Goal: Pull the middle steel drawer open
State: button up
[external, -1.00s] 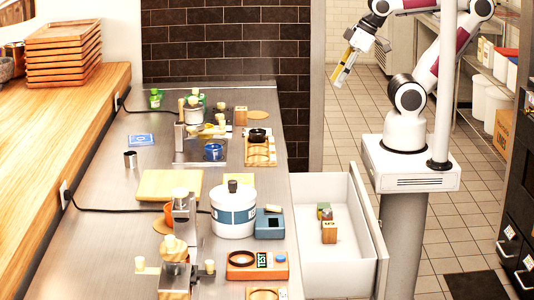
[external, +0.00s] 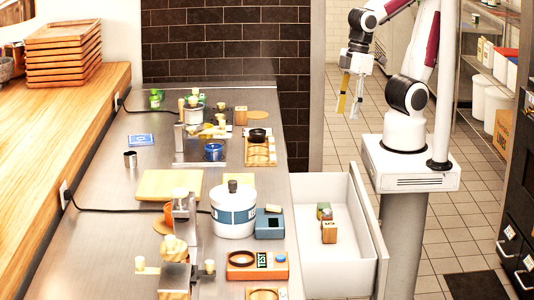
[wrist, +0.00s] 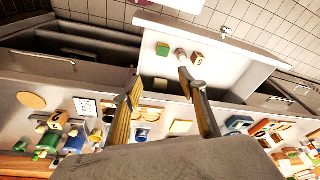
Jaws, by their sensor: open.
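The middle drawer (external: 369,222) stands pulled out from the steel counter, its pale inside showing in the external view. A few small blocks (external: 329,232) lie in it. In the wrist view the open drawer (wrist: 238,66) is at the upper middle, with a small metal handle (wrist: 226,32) near its far edge. My gripper (external: 349,108) is open and empty, pointing down in the air beyond the drawer's far end. It touches nothing. In the wrist view its fingers (wrist: 159,77) are spread apart below the drawer's blocks.
Other steel drawer fronts flank it in the wrist view, one at left (wrist: 45,54) and one at right (wrist: 275,100). The counter (external: 110,235) holds a white-and-blue pot (external: 233,214), a blue mug (external: 213,152) and several gadgets.

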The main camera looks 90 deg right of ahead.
jog(key=s+a+f+n+g, duration=0.1)
jog(key=s+a+f, duration=0.5)
jog(key=a, duration=0.4)
jog(key=s+a+f+n+g+y, duration=0.1)
jog(key=s+a+f+g, duration=0.1)
jog(key=s+a+f, duration=0.6)
jog(key=s+a+f+n+g, duration=0.15)
jog(key=s+a+f, duration=0.25)
jog(key=a, duration=0.9)
jog(key=s+a+f+m+t, duration=0.1)
jog(key=s+f+t, duration=0.1)
jog(key=s+f, duration=0.35)
jog(key=s+a+f+t+y, duration=0.1)
jog(key=s+a+f+t, duration=0.1)
jog(key=f, duration=0.7)
jog(key=s+a+f+m+t, duration=0.1)
jog(key=s+f+t, duration=0.15)
jog(key=f, duration=0.45)
jog(key=w+d+m+t, duration=0.3)
jog(key=w+d+t, duration=0.4)
jog(key=w+t, duration=0.1)
jog(key=w+d+r+m+t+h, duration=0.1)
jog(key=d+r+m+t, duration=0.1)
jog(key=r, duration=0.4)
jog(key=w+d+r+m+t+h, duration=0.2)
jog(key=r+t, duration=0.2)
jog(key=r, duration=0.2)
jog(key=shift+w+d+r, duration=0.2)
jog(key=shift+w+d, duration=0.1)
jog(key=shift+d, duration=0.1)
